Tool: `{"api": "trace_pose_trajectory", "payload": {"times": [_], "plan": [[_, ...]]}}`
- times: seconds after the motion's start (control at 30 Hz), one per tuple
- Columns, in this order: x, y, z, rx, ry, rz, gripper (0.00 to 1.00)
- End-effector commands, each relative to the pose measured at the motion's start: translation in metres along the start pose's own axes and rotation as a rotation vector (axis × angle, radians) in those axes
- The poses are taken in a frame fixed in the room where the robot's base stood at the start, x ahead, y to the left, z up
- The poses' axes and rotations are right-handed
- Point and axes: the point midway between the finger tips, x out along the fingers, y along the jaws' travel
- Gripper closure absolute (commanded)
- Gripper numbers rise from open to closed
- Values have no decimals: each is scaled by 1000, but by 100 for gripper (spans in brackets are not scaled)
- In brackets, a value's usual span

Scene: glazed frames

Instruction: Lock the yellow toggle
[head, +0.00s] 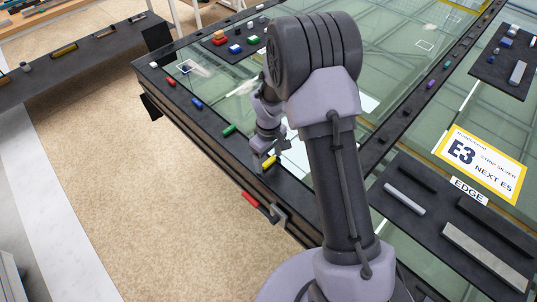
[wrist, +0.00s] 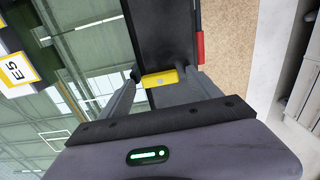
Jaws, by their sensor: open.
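The yellow toggle (head: 269,162) sits on the dark frame rail along the table's near left side. In the wrist view the yellow toggle (wrist: 160,79) lies crosswise on the dark rail, between my two fingertips. My gripper (head: 268,157) is down at the toggle, with its fingers (wrist: 161,74) apart on either side of it. I cannot tell whether either finger touches the toggle. Part of the toggle is hidden by the gripper in the head view.
Green (head: 229,130), blue (head: 197,104) and red (head: 171,81) toggles line the same rail. A red piece (head: 250,198) sits on the rail's outer side, also visible in the wrist view (wrist: 200,47). An "E3" sign (head: 480,162) lies right. Beige floor (head: 130,190) is open at left.

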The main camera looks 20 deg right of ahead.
Motion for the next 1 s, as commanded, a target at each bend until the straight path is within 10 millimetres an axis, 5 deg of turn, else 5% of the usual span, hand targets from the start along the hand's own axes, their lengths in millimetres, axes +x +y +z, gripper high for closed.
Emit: {"api": "trace_pose_trajectory", "payload": {"times": [0.17,0.6,1.0], "plan": [[-26,0,-1,0,3,2,27],[-156,0,-1,0,3,2,27],[-174,0,0,-1,0,0,27]]}}
